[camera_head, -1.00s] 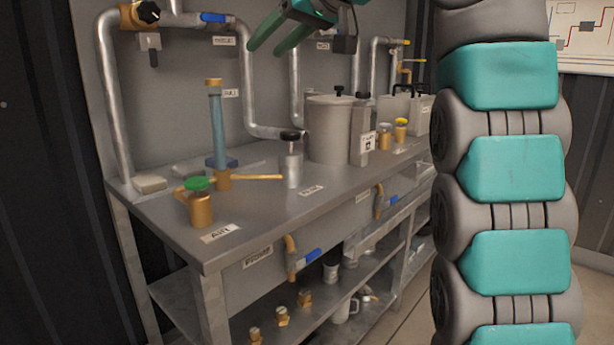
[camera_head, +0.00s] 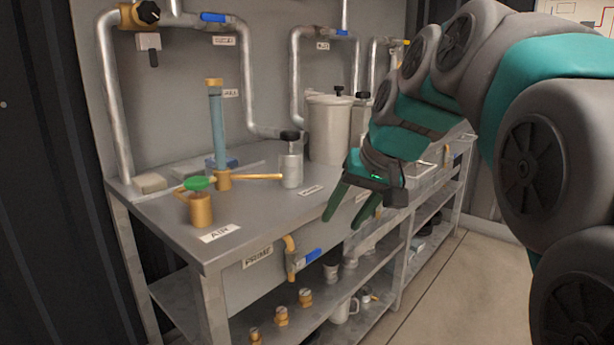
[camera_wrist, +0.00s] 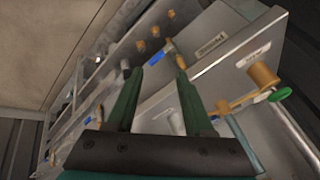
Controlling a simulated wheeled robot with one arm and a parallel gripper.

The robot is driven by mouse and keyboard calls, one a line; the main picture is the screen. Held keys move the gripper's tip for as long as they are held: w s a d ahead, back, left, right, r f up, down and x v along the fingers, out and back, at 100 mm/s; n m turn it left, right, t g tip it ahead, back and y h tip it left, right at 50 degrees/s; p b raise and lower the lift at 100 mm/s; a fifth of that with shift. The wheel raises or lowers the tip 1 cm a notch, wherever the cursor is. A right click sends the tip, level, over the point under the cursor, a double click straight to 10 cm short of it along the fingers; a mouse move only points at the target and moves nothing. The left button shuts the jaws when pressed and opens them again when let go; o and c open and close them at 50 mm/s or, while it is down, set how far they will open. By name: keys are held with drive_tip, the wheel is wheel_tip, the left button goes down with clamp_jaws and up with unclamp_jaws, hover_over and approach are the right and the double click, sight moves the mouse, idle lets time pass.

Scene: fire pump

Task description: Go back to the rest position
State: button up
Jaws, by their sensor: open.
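My gripper (camera_head: 352,204) hangs in front of the metal bench's (camera_head: 265,215) front edge, right of the middle in the head view. Its two green fingers are spread apart with nothing between them. It also shows in the wrist view (camera_wrist: 156,85), with the bench and its lower shelf beyond the fingers. My teal and grey arm reaches in from the right and hides part of the bench's far end.
On the bench stand a brass fitting with a green cap (camera_head: 200,202), a blue tube (camera_head: 217,130), a small grey canister (camera_head: 291,163) and a large grey pot (camera_head: 328,128). A blue-handled valve (camera_head: 303,260) sticks out in front. The floor (camera_head: 470,275) at the right is clear.

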drive_tip(key=s+d+f+g+h, duration=0.1)
drive_tip(key=s+d+f+g, duration=0.1)
drive_tip(key=s+f, duration=0.6)
drive_tip(key=s+d+f+g+h, duration=0.1)
drive_tip(key=s+d+f+g, duration=0.1)
drive_tip(key=s+f, duration=0.7)
drive_tip(key=s+d+f+g+h, duration=0.1)
drive_tip(key=s+d+f, duration=0.3)
drive_tip(key=s+f, duration=0.5)
drive_tip(key=s+g, duration=0.1)
drive_tip(key=s, duration=0.2)
drive_tip(key=shift+s+d+h, duration=0.3)
drive_tip(key=shift+s+h, duration=0.1)
